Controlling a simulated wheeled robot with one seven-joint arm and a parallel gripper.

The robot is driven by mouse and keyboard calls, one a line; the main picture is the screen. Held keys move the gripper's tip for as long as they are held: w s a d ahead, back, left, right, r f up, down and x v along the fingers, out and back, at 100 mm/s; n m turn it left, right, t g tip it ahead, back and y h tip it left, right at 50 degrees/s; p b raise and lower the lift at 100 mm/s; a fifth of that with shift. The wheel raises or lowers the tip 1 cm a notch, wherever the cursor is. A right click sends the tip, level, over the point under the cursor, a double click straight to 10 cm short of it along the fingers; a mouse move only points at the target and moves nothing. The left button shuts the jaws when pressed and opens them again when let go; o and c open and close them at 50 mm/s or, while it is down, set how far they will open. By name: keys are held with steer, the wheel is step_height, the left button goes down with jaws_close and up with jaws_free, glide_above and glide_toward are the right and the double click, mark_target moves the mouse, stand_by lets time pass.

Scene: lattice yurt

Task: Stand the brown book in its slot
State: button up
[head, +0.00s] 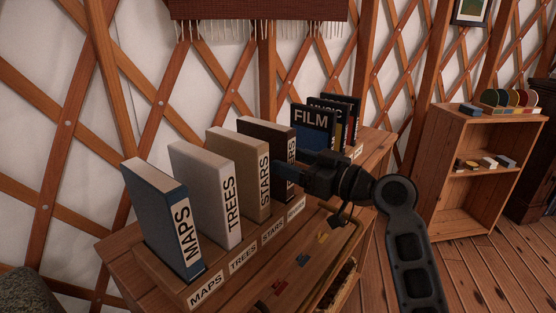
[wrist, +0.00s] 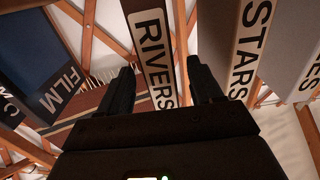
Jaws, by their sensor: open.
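The brown book (head: 266,134), dark and labelled RIVERS on its spine, stands upright in the wooden rack (head: 178,287), to the right of the tan STARS book (head: 240,165). It appears seated in the rack's rightmost slot, though my gripper hides part of its lower spine in the head view. My gripper (head: 284,170) is at its spine with the jaws open. In the wrist view the book's RIVERS spine (wrist: 156,55) shows between the two spread fingers of my gripper (wrist: 161,78). I cannot tell whether either finger touches it.
The blue MAPS book (head: 160,215) and pale TREES book (head: 205,190) stand left in the rack. The FILM book (head: 312,125) and others stand behind my gripper. A tray with small coloured pieces lies in front. A wooden shelf (head: 447,150) stands at right.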

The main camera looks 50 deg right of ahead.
steer(key=s+b, duration=0.1)
steer(key=s, duration=0.6)
steer(key=shift+s+f, duration=0.1)
stand_by(0.4)
